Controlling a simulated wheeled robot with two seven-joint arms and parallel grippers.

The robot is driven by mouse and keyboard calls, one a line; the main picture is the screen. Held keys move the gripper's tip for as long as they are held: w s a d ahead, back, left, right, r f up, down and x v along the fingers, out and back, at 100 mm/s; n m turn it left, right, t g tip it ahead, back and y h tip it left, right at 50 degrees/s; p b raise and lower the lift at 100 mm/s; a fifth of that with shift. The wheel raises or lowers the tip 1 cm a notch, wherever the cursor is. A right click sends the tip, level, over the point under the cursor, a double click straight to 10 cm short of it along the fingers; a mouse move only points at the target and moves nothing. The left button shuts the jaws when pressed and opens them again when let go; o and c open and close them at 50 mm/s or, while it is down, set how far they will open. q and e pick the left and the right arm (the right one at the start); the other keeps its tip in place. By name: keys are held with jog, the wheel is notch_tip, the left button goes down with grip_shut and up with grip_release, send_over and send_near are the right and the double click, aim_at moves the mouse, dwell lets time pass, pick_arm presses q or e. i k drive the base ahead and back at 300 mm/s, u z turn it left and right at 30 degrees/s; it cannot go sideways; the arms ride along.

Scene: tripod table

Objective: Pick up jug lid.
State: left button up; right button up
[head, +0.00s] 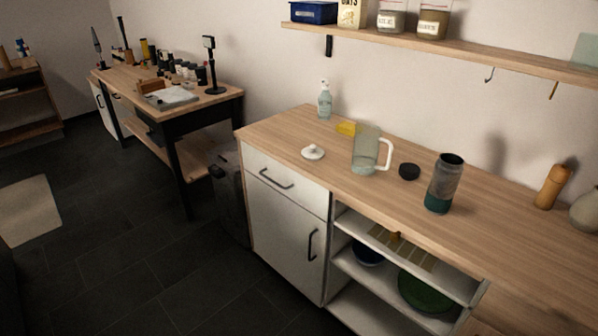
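A small round white lid with a knob on top (313,152) lies on the wooden counter (300,122), near its left front part. A clear jug with a white handle (366,152) stands upright just to the right of the lid, apart from it, and its top looks uncovered. Neither of my grippers shows in the head view.
A black cap (409,171) and a dark tumbler with a green base (444,184) stand right of the jug. A spray bottle (325,100) and yellow sponge (347,128) are behind. A shelf (450,51) hangs above. A workbench (218,101) stands at the left.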

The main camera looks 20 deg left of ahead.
aim_at(312, 153)
jog(key=z, duration=0.2)
jog(key=k, duration=0.45)
jog(key=u, duration=1.25)
jog(key=i, duration=0.85)
jog(key=u, duration=0.1)
